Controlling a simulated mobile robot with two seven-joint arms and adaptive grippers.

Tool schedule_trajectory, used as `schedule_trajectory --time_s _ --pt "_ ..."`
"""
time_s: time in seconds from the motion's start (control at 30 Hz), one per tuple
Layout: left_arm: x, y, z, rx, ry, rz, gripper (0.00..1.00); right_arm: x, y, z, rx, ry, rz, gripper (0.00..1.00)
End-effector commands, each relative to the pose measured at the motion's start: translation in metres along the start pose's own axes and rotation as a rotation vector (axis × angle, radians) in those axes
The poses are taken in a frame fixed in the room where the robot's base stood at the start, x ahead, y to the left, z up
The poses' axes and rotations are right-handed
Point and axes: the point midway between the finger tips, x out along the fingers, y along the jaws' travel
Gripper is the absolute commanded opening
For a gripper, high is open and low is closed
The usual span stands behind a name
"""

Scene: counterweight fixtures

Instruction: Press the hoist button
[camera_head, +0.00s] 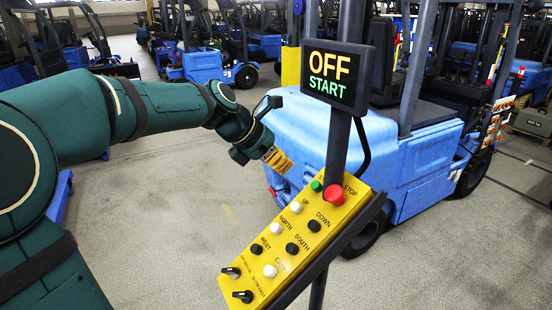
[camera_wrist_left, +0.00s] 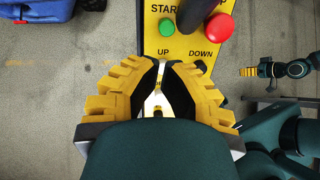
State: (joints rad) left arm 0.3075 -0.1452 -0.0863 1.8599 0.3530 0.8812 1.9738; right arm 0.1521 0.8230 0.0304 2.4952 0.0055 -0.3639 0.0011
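A yellow control panel (camera_head: 262,262) stands tilted on a dark post. It has a green START button (camera_head: 317,186), a red STOP button (camera_head: 334,194), a white UP button (camera_head: 296,207) and a black DOWN button (camera_head: 314,226). A dark display (camera_head: 337,76) above reads OFF and START. My left gripper (camera_head: 282,163) is above and left of the panel's top end, apart from it. The green START button (camera_wrist_left: 167,26) is uncovered there. My right gripper (camera_wrist_left: 247,72) is small at the right there.
More buttons, such as the white NORTH button (camera_head: 275,229), and two black knobs (camera_head: 243,296) sit lower on the panel. A blue forklift (camera_head: 405,165) stands close behind the post. More blue vehicles fill the background. The floor left of the panel (camera_head: 165,225) is clear.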

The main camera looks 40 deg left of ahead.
Motion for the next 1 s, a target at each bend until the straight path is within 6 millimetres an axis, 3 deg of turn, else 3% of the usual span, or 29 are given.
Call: schedule_trajectory --time_s 0.2,0.5,1.0 --pt "0.046 -0.001 -0.001 -0.001 0.002 -0.004 0.00 0.006 0.002 0.001 0.000 0.000 0.001 0.47" --pt "0.088 0.000 -0.001 -0.001 0.001 -0.001 0.00 0.011 0.004 0.001 0.000 0.000 0.002 0.47" --pt "0.096 0.000 0.000 0.000 0.000 0.000 0.00 0.011 0.004 0.001 0.000 0.000 0.002 0.47"
